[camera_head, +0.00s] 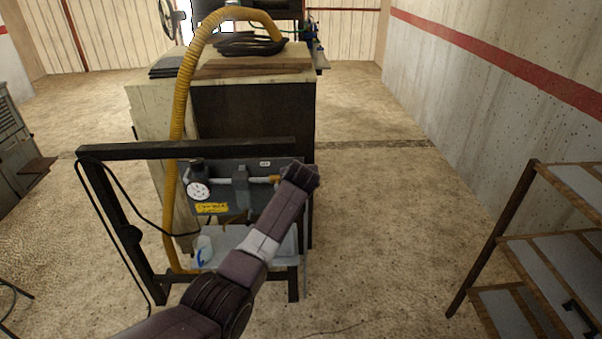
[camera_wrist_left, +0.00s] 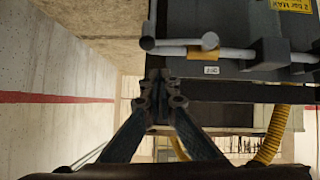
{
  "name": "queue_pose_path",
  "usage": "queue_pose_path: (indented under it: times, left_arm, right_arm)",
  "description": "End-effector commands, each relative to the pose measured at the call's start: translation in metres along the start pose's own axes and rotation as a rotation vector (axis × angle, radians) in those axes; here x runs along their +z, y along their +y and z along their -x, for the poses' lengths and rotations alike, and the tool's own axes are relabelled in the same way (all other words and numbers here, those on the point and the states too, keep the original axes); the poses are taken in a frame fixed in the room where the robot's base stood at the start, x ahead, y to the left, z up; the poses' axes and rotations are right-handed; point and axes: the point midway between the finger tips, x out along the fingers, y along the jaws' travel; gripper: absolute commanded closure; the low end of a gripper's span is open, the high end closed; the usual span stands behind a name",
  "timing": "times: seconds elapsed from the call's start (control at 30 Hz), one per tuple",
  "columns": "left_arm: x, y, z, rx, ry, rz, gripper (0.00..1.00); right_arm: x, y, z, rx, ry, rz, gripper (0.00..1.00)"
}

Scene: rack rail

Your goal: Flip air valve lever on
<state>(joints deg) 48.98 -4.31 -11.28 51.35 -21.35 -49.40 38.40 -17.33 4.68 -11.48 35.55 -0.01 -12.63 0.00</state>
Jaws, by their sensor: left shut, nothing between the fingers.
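The yellow valve part (camera_head: 275,180) is at the right end of a pale pipe on the grey panel (camera_head: 265,200). In the left wrist view the yellow part (camera_wrist_left: 203,52) sits on the pipe, with a small white label (camera_wrist_left: 211,70) beside it. I cannot make out the lever's exact angle. My left gripper (camera_wrist_left: 163,90) is shut and empty, a little apart from the pipe's end in that view. In the head view my left arm reaches up beside the valve, and its wrist hides the fingertips.
A pressure gauge (camera_head: 199,191) and yellow sign (camera_head: 212,208) are on the panel. A dark frame (camera_head: 190,149) stands around it, with a yellow hose (camera_head: 180,110) running past. A wooden-topped bench is behind. A shelf rack (camera_head: 545,235) stands at right; floor between is clear.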

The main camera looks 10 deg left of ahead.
Motion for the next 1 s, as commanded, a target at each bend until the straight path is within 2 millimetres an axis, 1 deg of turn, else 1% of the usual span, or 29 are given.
queue_pose_path:
  times: [0.03,0.17,0.27,0.37,0.5,0.6,0.7,0.83,1.0]
  left_arm:
    - [0.006,0.001,0.004,0.002,-0.003,0.0,1.0]
    - [0.006,0.0,0.017,0.002,-0.003,0.001,1.0]
    - [0.007,0.001,0.028,0.002,-0.003,0.0,1.0]
    - [0.006,0.001,0.04,0.002,-0.003,0.001,1.0]
    - [0.006,0.001,0.058,0.002,-0.002,0.001,1.0]
    - [0.006,0.001,0.069,0.002,-0.002,0.0,1.0]
    - [0.007,0.001,0.079,0.002,-0.004,0.0,1.0]
    - [0.006,0.001,0.088,0.001,-0.004,-0.001,1.0]
    - [0.005,0.001,0.092,0.0,-0.004,-0.001,1.0]
  right_arm:
    - [0.003,0.003,-0.003,0.004,-0.003,0.002,0.38]
    - [0.005,0.009,-0.003,0.01,-0.007,0.004,0.38]
    - [0.005,0.009,-0.005,0.01,-0.006,0.004,0.38]
    - [0.001,0.006,-0.007,0.007,-0.001,0.002,0.38]
    - [-0.005,-0.004,-0.01,-0.004,0.007,-0.003,0.38]
    - [-0.006,-0.009,-0.012,-0.009,0.008,-0.005,0.38]
    - [-0.005,-0.009,-0.014,-0.009,0.008,-0.004,0.38]
    - [-0.004,-0.007,-0.015,-0.008,0.007,-0.004,0.38]
    - [-0.003,-0.004,-0.015,-0.004,0.006,-0.002,0.38]
